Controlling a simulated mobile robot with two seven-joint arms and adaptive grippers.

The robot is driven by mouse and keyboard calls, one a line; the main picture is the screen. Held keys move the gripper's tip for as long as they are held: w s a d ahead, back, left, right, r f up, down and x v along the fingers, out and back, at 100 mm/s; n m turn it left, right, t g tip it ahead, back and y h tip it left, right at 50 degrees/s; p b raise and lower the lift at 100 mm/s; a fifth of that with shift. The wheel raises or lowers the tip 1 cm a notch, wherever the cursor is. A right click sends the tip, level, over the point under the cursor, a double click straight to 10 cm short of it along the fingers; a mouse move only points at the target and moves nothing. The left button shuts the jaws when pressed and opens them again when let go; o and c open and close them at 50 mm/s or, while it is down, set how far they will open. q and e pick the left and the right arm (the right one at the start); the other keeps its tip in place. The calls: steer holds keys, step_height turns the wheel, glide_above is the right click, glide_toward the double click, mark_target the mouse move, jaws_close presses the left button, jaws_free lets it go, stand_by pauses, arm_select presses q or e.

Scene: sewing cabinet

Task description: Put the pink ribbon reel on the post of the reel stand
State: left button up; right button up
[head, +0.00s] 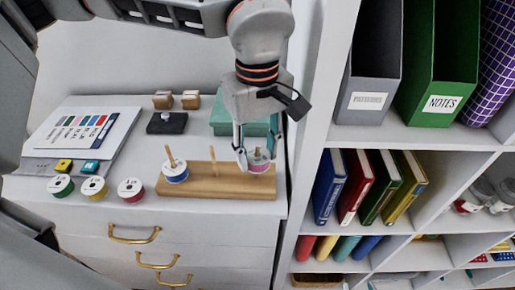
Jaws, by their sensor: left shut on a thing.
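The wooden reel stand (215,187) lies on the cabinet top. A blue reel (175,172) sits around its left post, and its middle post (213,158) is bare. The pink ribbon reel (258,166), with a white top, is at the stand's right end, low over the board. A post tip shows at the reel's middle, so the reel appears to be around the right post; I cannot tell whether it touches the board. My left gripper (257,162) points down, shut on the pink reel, its fingers on either side. My right gripper is not in view.
Green, yellow and red reels (131,189) stand near the front edge. A teal box (226,117), a black stamp pad (167,123) and two stamps (190,100) are behind the stand. A colour chart (85,130) lies left. A shelf unit (312,130) borders the right.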

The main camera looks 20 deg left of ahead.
stand_by(0.3)
arm_select(q)
steer(key=o, duration=1)
steer(key=shift+o, duration=0.2)
